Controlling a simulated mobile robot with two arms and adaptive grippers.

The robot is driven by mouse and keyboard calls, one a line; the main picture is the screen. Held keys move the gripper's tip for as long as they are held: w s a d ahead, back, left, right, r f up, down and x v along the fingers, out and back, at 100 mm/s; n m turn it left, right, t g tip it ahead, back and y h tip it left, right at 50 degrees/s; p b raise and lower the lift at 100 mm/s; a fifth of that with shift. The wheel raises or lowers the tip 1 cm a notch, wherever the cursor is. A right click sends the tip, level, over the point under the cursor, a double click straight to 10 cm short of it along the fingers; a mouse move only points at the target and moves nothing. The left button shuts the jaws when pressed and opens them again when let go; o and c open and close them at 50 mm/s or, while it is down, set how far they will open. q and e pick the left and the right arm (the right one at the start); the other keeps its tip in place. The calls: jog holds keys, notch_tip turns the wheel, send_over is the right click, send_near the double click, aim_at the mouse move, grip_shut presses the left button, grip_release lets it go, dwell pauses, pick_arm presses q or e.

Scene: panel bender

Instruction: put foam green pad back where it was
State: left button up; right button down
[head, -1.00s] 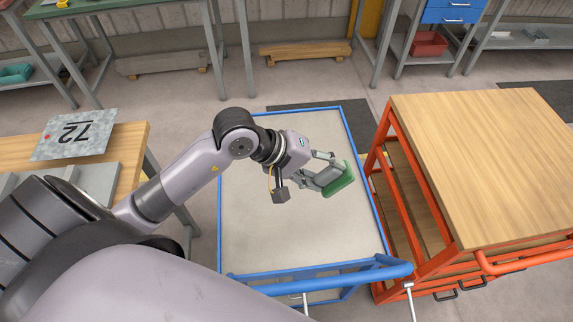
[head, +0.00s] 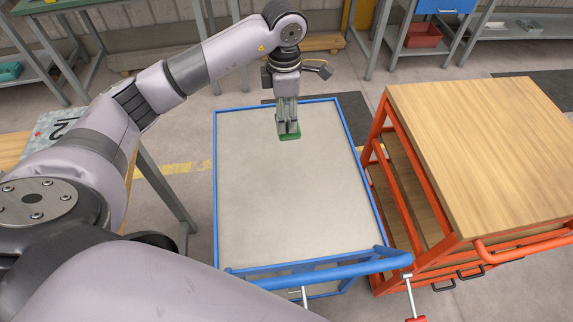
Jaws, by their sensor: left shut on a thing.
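The green foam pad (head: 290,136) shows at the far part of the blue-framed cart (head: 290,200). The fingers hide part of the pad. I cannot tell whether the pad touches the cart's top or hangs just above it. My right gripper is not in view.
The cart's grey top is otherwise bare, with a blue handle (head: 320,270) at its near edge. An orange trolley with a wooden top (head: 480,150) stands close on the right. A wooden table with a numbered metal plate (head: 50,130) is at the left.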

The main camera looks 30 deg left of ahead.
pick_arm(q)
notch_tip(320, 180, down, 19)
jog(key=p, duration=0.3)
jog(key=shift+d+r+p, duration=0.1)
jog(key=shift+r+p, duration=0.05)
jog(key=shift+p, duration=0.25)
jog(key=o, duration=1)
jog(key=shift+r+b, duration=1.7)
jog(key=shift+r, duration=4.35)
